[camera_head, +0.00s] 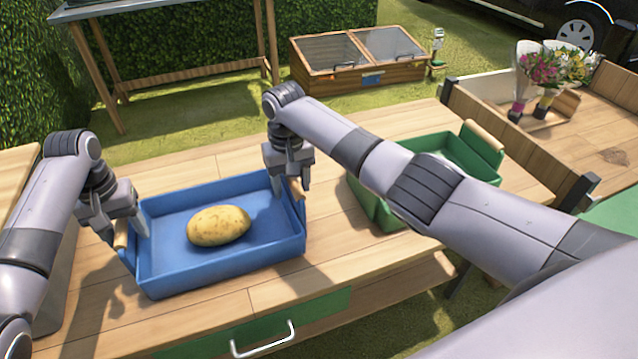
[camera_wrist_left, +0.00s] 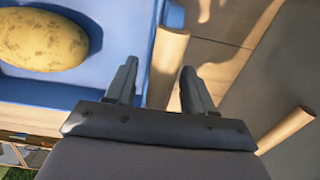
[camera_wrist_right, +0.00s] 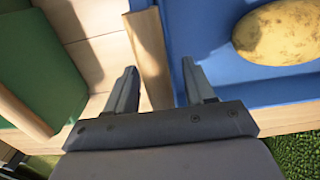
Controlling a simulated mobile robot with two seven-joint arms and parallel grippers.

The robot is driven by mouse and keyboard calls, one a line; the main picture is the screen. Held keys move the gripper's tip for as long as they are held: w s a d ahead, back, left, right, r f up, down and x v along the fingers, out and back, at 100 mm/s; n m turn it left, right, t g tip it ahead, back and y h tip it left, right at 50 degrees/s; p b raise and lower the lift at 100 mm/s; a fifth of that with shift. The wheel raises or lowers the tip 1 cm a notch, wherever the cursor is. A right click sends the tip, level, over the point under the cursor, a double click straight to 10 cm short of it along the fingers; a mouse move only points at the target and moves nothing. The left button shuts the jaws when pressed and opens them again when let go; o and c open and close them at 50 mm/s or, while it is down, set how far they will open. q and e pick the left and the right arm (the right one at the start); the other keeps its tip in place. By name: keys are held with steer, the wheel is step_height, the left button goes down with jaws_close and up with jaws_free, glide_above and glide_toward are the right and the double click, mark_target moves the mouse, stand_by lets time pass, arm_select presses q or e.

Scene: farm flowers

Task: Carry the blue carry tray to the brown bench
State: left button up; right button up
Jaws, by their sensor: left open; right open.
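The blue carry tray (camera_head: 215,265) sits on a wooden-topped table (camera_head: 365,262) and holds one potato (camera_head: 219,226). It has a wooden handle at each end. My left gripper (camera_head: 124,226) is open at the tray's left end. In the left wrist view its fingers (camera_wrist_left: 157,88) stand on either side of the left handle (camera_wrist_left: 168,55). My right gripper (camera_head: 291,180) is open at the right end. In the right wrist view its fingers (camera_wrist_right: 160,88) stand on either side of the right handle (camera_wrist_right: 149,55). I cannot tell which surface is the brown bench.
A green tray (camera_head: 435,160) stands right of the blue one, partly behind my right arm. A wooden-legged workbench (camera_head: 190,75) stands at the back left by a hedge. A cold frame (camera_head: 360,60) is on the grass. Flower bouquets (camera_head: 540,75) stand on a wooden surface at right.

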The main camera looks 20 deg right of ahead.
arm_select(q)
step_height(320, 180, up, 12)
steer(key=shift+f, duration=0.1)
arm_select(e)
steer(key=shift+r, duration=0.25)
step_height(320, 180, up, 12)
steer(key=shift+f, duration=0.15)
steer(key=shift+f, duration=0.1)
stand_by(0.5)
